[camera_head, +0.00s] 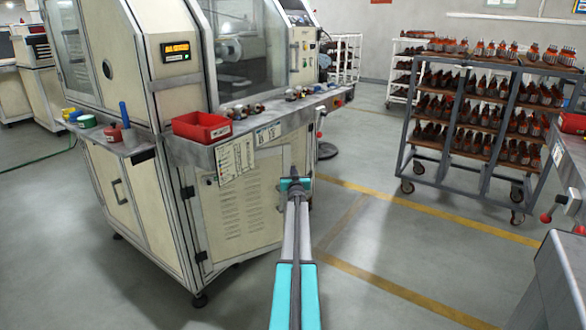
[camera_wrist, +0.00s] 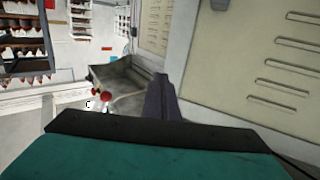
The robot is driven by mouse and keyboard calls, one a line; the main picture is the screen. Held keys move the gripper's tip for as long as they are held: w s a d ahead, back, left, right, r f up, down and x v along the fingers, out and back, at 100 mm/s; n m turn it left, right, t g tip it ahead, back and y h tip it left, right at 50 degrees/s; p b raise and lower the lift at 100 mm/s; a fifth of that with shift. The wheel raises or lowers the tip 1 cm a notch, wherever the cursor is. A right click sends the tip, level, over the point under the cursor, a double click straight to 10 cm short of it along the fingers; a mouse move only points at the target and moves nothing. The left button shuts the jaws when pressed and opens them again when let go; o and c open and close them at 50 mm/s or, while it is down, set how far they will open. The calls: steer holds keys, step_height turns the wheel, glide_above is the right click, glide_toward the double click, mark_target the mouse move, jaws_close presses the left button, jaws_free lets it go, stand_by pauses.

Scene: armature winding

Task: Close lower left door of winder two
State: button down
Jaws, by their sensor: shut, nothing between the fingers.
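The winder (camera_head: 125,60) is a cream and grey cabinet left of centre in the head view. Its vented lower door (camera_head: 232,215) faces me, with hinges on its left edge and a handle near its right edge. I cannot tell whether it is flush or slightly ajar. My gripper (camera_head: 293,184) is shut and empty, at the right edge of this door. In the wrist view the dark fingers (camera_wrist: 162,92) show, with a slotted cream panel (camera_wrist: 270,65) close on the right. I cannot tell whether they touch it.
A worktop with a red bin (camera_head: 201,127) overhangs the door. Another lower door (camera_head: 118,190) with a handle is on the cabinet's left side. A wheeled rack of armatures (camera_head: 480,125) stands at the right, and a grey table (camera_head: 550,285) at lower right. The floor between is clear.

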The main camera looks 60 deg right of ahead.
steer(key=s+a+p, duration=0.1)
steer(key=s+a, duration=0.4)
steer(key=s, duration=0.4)
steer(key=shift+a, duration=0.35)
